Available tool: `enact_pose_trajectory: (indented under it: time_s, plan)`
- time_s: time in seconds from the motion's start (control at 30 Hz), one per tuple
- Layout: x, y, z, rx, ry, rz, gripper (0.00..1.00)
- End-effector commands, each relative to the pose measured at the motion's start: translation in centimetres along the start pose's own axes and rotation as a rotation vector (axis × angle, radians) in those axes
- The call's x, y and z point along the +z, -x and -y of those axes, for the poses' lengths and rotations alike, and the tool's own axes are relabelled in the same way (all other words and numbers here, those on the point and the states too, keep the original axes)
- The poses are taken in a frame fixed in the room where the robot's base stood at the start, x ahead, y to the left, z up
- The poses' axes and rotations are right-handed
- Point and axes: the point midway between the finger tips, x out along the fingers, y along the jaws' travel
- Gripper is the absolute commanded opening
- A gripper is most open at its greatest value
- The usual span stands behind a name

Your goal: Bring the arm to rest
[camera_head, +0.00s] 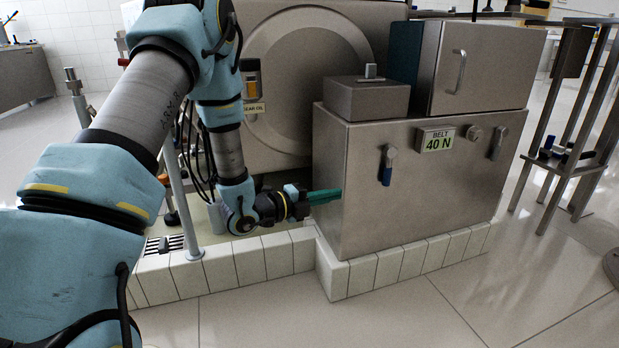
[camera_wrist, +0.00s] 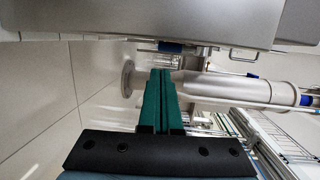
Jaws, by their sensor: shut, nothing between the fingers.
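My gripper (camera_head: 325,196) has green fingers and reaches to the right at the end of my blue and grey arm. In the head view its fingertips overlap the lower left edge of a steel cabinet (camera_head: 350,226); I cannot tell if they touch it. In the wrist view the two green fingers of my gripper (camera_wrist: 160,72) lie close together with nothing between them. A steel housing (camera_wrist: 150,25) fills the top of that view, apart from the fingers.
A large round machine cover (camera_head: 308,75) is behind. A metal rack (camera_head: 575,160) stands at right. The front floor (camera_head: 400,320) is clear.

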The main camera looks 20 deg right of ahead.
Motion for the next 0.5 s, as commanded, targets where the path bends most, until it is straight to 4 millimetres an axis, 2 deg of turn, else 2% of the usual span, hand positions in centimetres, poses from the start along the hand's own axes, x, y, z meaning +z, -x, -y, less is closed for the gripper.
enact_pose_trajectory:
  time_s: [0.17, 0.27, 0.37, 0.47, 0.5]
  plan:
    - [0.2, 0.2, 0.0, 0.006, 0.004, 0.006, 0.0]
    - [1.7, 1.0, 0.4, 0.054, 0.045, 0.058, 0.0]
    - [5.1, 3.3, 0.9, 0.157, 0.162, 0.191, 0.0]
    - [9.2, 8.0, 1.5, 0.277, 0.362, 0.406, 0.0]
    - [10.7, 10.3, 1.7, 0.315, 0.46, 0.507, 0.0]
